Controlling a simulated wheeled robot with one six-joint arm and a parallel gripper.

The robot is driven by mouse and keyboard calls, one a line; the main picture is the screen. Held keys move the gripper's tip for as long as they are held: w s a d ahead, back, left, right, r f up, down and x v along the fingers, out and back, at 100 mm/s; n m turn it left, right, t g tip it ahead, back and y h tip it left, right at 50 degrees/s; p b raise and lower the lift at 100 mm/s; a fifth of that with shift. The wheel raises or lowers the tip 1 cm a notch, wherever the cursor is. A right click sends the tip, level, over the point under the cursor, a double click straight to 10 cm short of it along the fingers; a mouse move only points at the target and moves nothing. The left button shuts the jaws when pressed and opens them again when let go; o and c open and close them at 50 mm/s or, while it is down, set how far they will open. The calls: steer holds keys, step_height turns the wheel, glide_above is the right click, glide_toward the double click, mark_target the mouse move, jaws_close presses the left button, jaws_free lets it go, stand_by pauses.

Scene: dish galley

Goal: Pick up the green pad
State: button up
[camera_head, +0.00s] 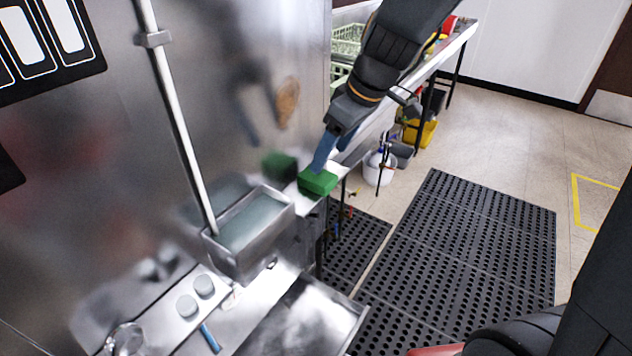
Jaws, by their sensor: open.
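The green pad (318,182) lies on a narrow metal ledge beside the steel wall, right of the metal box. My gripper (322,160) comes down from the upper right, with its blue fingers just above the pad's far side. The jaws are open and hold nothing that I can see. I cannot tell whether a fingertip touches the pad. A darker green patch on the steel wall is the pad's reflection.
A metal box (250,228) with a pipe (176,110) above stands left of the pad. Round grey discs (187,306) and a blue-handled item (210,338) lie at the lower left. A white bucket (379,168) stands below. Black mats (465,240) cover the floor.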

mark_target(320, 175)
steer(key=shift+w+a+f, duration=0.1)
steer(key=shift+w+a, duration=0.05)
steer(key=shift+a, duration=0.05)
steer(key=shift+p+x, duration=0.85)
steer(key=shift+x, duration=2.85)
steer(key=shift+a, duration=0.2)
steer(key=c, duration=1.2)
steer(key=shift+d+r+b, duration=0.2)
steer(key=shift+r+b, duration=0.25)
steer(key=shift+r, duration=0.2)
steer(key=r, duration=0.4)
steer(key=r+b, duration=0.1)
steer(key=r, duration=0.1)
steer(key=shift+s+d, duration=0.2)
steer(key=shift+s, duration=0.15)
steer(key=s+d+b, duration=0.5)
steer(key=s+d, duration=0.7)
steer(key=d, duration=0.3)
